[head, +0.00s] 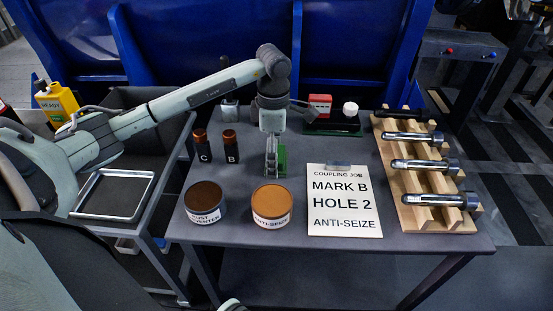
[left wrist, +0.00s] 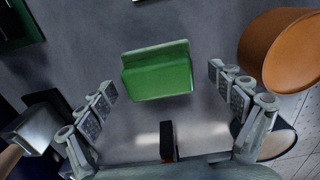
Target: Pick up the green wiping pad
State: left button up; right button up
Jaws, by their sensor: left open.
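The green wiping pad (left wrist: 158,76) lies on the grey table, and in the left wrist view it sits between and just beyond my open fingers. It has a raised ridge along one edge. In the head view the pad (head: 282,160) is partly hidden behind my left gripper (head: 272,165), which points down at it from above. My left gripper (left wrist: 165,95) is open and empty, with a finger on each side of the pad and a gap to both.
An orange-topped anti-seize tin (head: 271,202) stands close in front, beside a brown-topped tin (head: 205,198). Bottles C (head: 202,147) and B (head: 231,147) stand left. A job card (head: 344,202) lies right, near a wooden rack (head: 425,178) of bolts.

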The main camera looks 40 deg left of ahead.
pick_arm(q)
jog(key=c, duration=1.2)
jog(key=shift+s, duration=0.1)
jog(key=c, duration=0.4)
notch_tip(320, 180, up, 10)
jog(key=shift+d+m, duration=0.4)
jog(key=shift+m, duration=0.2)
jog(key=d+m, duration=0.4)
jog(key=m, duration=0.3)
jog(key=s+d+f+m, duration=0.1)
jog(key=d+m, duration=0.3)
jog(key=m, duration=0.4)
jog(key=d+m+p, duration=0.1)
jog(key=d+m, duration=0.4)
jog(key=m, duration=0.3)
jog(key=shift+s+d+f, duration=0.1)
jog(key=shift+s+f, duration=0.15)
jog(key=shift+s, duration=0.1)
pick_arm(e)
jog(key=shift+w+a+f, duration=0.1)
jog(key=shift+w+f, duration=0.05)
jog(key=shift+f, duration=0.35)
jog(key=shift+w+a+f, duration=0.1)
jog(key=shift+w+f, duration=0.05)
jog(key=shift+f, duration=0.35)
